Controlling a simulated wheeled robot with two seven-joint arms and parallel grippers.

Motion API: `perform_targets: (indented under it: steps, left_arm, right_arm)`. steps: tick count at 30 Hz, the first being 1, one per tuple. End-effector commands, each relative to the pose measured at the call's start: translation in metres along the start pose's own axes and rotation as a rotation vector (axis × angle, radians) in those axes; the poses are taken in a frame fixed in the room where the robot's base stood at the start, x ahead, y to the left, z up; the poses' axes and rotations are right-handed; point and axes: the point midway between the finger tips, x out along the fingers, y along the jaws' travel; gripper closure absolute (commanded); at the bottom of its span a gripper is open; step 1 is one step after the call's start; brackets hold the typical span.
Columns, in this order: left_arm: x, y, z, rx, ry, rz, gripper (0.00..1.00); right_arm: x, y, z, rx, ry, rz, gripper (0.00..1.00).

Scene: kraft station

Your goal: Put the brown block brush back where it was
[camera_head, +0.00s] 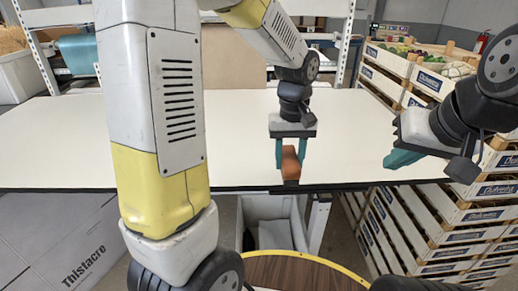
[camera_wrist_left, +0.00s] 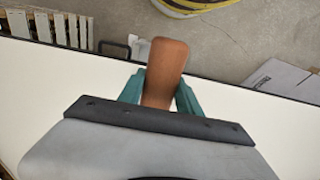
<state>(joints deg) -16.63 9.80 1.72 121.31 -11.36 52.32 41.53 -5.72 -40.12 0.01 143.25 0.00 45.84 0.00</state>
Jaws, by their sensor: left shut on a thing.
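The brown block brush (camera_head: 290,162) is between the teal fingers of my left gripper (camera_head: 290,154), near the front edge of the white table (camera_head: 60,135). The gripper is shut on it. In the left wrist view the brush's brown back (camera_wrist_left: 166,68) sticks out past the left gripper's fingertips (camera_wrist_left: 160,88) and across the line of the table edge. I cannot tell whether the brush touches the table. My right gripper (camera_head: 400,158) is over the right part of the table, with nothing visible in it; its finger gap is not clear.
White stacked crates (camera_head: 420,225) stand at the right, with produce crates (camera_head: 420,72) behind. A grey bin (camera_head: 270,225) sits below the front edge. A grey box (camera_head: 60,245) is at lower left. The tabletop is otherwise clear; my own arm hides part of it.

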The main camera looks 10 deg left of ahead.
Motion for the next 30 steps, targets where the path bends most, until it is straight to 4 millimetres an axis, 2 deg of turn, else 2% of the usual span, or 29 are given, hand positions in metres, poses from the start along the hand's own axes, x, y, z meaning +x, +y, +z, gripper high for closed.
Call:
perform_targets:
  steps: [15, 26, 30]
  left_arm:
    - [0.012, -0.052, -0.112, -0.005, 0.000, -0.001, 1.00]
    - [0.015, -0.065, -0.141, -0.003, 0.000, -0.001, 1.00]
    - [0.038, -0.066, -0.141, -0.001, -0.005, -0.003, 1.00]
  right_arm:
    - [0.000, 0.000, 0.000, 0.000, 0.000, 0.000, 1.00]
    - [0.000, 0.000, 0.000, 0.000, 0.000, 0.000, 1.00]
    - [0.000, 0.000, 0.000, 0.000, 0.000, 0.000, 1.00]
